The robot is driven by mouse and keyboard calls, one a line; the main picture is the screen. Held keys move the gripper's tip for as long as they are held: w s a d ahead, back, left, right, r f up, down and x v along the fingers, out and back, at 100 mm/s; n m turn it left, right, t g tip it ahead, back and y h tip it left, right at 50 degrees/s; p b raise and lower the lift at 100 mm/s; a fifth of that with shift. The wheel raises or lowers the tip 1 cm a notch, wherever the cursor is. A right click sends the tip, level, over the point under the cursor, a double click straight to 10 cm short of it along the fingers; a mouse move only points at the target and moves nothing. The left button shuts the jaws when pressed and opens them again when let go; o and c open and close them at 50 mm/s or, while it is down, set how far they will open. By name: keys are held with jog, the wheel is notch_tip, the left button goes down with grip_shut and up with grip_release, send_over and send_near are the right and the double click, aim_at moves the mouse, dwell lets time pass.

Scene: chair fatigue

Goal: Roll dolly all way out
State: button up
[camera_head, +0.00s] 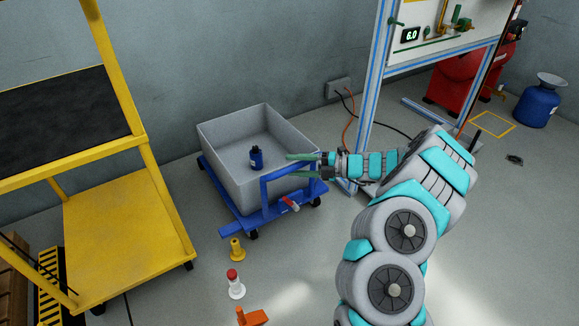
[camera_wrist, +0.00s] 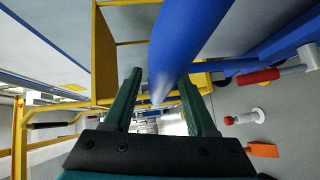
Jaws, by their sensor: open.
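The dolly (camera_head: 238,224) is a blue wheeled frame by the back wall, carrying a grey bin (camera_head: 230,165). A small dark blue bottle (camera_head: 256,160) stands in the bin. A raised blue handle (camera_head: 265,193) rises at the dolly's near side. My gripper (camera_head: 290,165) is open at the handle's top, its green fingers reaching in from the right. In the wrist view a thick blue bar (camera_wrist: 185,40) runs close to and partly between the fingers (camera_wrist: 160,78); contact cannot be told. A red-tipped lever (camera_head: 289,203) sits low on the dolly; it also shows in the wrist view (camera_wrist: 258,76).
A yellow cart (camera_head: 125,220) stands left of the dolly. A yellow post (camera_head: 237,249), a white post with a red top (camera_head: 235,284) and an orange piece (camera_head: 252,317) stand in front. A workbench frame (camera_head: 370,110) with cables is at the right.

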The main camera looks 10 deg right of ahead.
jog(key=shift+x, duration=1.1)
grip_shut()
dwell(0.7)
